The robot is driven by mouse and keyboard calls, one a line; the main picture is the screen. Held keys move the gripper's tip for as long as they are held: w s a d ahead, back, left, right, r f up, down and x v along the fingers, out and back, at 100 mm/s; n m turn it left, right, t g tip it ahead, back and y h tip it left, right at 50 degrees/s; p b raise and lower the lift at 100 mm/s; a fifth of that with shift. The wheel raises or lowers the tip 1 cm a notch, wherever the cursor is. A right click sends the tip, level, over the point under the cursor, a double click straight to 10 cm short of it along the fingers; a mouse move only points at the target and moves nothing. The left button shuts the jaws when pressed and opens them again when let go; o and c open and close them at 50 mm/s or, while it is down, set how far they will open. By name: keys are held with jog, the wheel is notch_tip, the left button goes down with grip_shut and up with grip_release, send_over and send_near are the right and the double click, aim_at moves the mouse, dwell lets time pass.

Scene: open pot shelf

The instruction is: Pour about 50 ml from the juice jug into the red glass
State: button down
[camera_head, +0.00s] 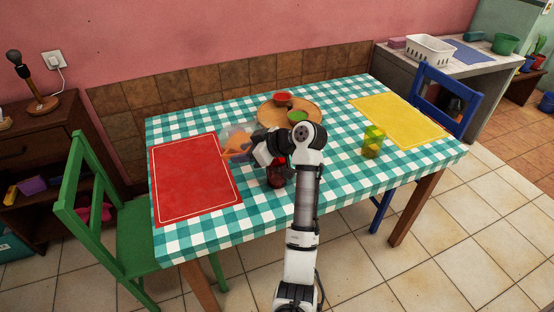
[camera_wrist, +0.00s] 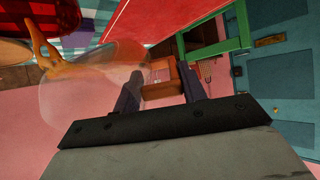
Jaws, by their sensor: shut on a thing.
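My gripper (camera_head: 258,150) is shut on the juice jug (camera_head: 232,131), a clear vessel with orange juice in it, held above the table left of my wrist. In the wrist view the clear jug (camera_wrist: 125,60) lies tilted at the left, beside and between my fingers (camera_wrist: 160,92). Its orange juice (camera_wrist: 82,68) runs in a narrow band toward the upper left. I cannot tell whether any leaves the lip. The red glass (camera_head: 277,179) stands on the cloth just below my gripper, partly hidden by it. A dark red shape at the wrist view's upper left may be this glass.
A red placemat (camera_head: 190,185) lies left and a yellow one (camera_head: 400,119) right on the checkered table (camera_head: 340,186). A yellow-green glass (camera_head: 373,142) stands at right. A round board (camera_head: 265,112) with a red bowl (camera_head: 283,98) and a green bowl (camera_head: 298,117) sits behind.

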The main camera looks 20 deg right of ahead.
jog(key=shift+s+d+r+t+y+b, duration=0.2)
jog(key=shift+r+t+y+b, duration=0.05)
jog(key=shift+t+y+b, duration=0.05)
dwell(0.9)
jog(key=shift+w, duration=0.15)
dwell(0.6)
jog(key=shift+w+a+f+g+h+p, duration=0.35)
jog(key=shift+f+g+h+p, duration=0.15)
jog(key=shift+g+h+p, duration=0.5)
jog(key=shift+w+a+f+g+h+p, duration=0.3)
jog(key=shift+f+g+h+p, duration=0.2)
jog(key=shift+g+h+p, duration=0.4)
jog(key=shift+w+a+f+g+h+p, duration=0.3)
jog(key=shift+f+g+h+p, duration=0.4)
jog(key=shift+p, duration=0.5)
jog(key=shift+r, duration=0.2)
